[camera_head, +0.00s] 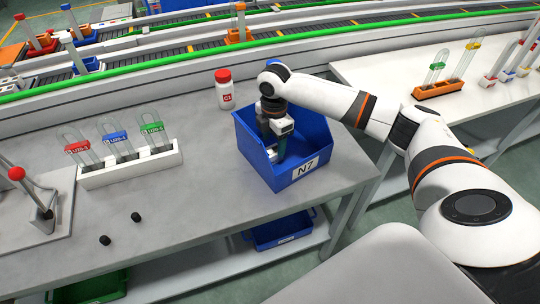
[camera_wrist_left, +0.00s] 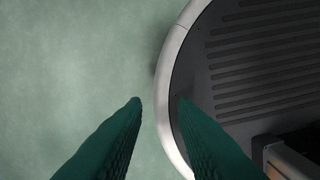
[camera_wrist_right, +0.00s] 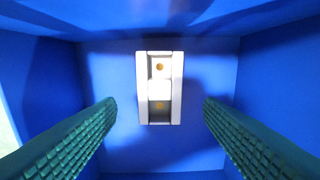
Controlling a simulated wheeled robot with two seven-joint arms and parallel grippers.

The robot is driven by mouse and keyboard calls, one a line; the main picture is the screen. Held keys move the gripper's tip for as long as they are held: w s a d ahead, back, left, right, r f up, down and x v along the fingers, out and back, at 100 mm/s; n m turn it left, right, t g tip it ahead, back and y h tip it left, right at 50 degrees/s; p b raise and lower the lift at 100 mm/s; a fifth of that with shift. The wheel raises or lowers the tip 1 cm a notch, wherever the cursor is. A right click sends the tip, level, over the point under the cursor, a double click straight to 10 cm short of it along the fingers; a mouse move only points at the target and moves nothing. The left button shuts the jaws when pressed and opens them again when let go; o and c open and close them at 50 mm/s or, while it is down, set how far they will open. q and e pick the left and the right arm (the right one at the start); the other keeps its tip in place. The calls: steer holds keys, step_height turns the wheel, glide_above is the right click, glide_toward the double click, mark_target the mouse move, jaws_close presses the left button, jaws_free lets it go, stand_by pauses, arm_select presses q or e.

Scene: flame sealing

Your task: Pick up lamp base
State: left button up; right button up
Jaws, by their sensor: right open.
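The lamp base appears to be the small white rectangular piece (camera_wrist_right: 160,87) in the right wrist view. It has two recesses with small orange spots and lies on the floor of the blue N7 bin (camera_head: 301,170). My right gripper (camera_head: 277,157) reaches down into this bin. In the right wrist view its green fingers (camera_wrist_right: 160,104) are wide apart, one on each side of the white piece, not touching it. In the head view the piece is hidden. My left gripper (camera_wrist_left: 159,99) shows only in its wrist view, with its fingers apart and nothing between them.
The bin's walls stand close around my right gripper. A red-capped bottle (camera_head: 224,90) stands behind the bin on the grey table (camera_head: 190,215). A white rack (camera_head: 130,171) with capped tubes and two black caps (camera_head: 105,240) are to the left. Conveyors run behind.

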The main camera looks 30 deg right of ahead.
mark_target(274, 150)
step_height(274, 150, down, 4)
steer(key=shift+f, duration=0.25)
steer(key=shift+c, duration=0.3)
steer(key=c, duration=1)
steer(key=shift+r, duration=0.15)
